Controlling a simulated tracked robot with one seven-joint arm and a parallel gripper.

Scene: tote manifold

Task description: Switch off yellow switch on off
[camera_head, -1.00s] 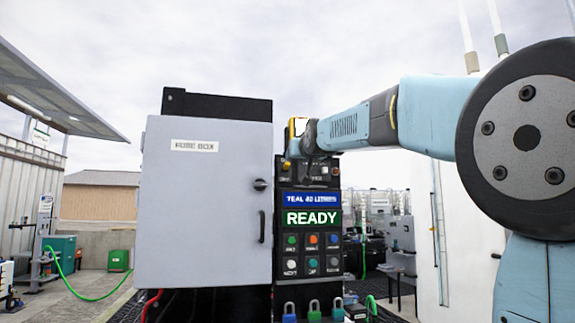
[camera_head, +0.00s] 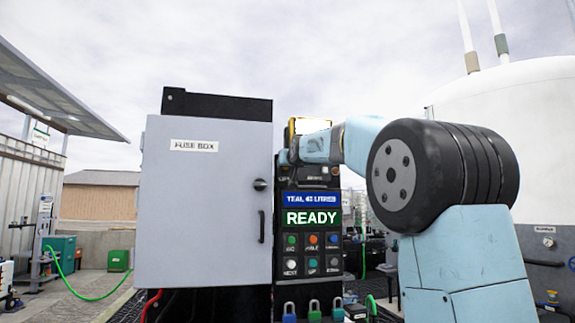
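The black control panel (camera_head: 308,264) stands upright beside the grey fuse box, with a blue label strip and a green READY display (camera_head: 311,218). Below the display are several round coloured buttons. My arm reaches in from the right to the top of the panel. The end of my arm with my gripper (camera_head: 287,154) is at the panel's upper left edge, small and mostly hidden by my wrist. Its fingers cannot be made out. A yellow-edged bright block (camera_head: 293,131) shows above my wrist. I cannot clearly make out the yellow switch; the panel's upper row is partly covered by my arm.
The grey FUSE BOX cabinet (camera_head: 203,225) fills the space left of the panel, with a knob and handle on its right side. Several padlocks (camera_head: 314,309) hang below the panel. A large white tank (camera_head: 500,130) stands behind my arm on the right.

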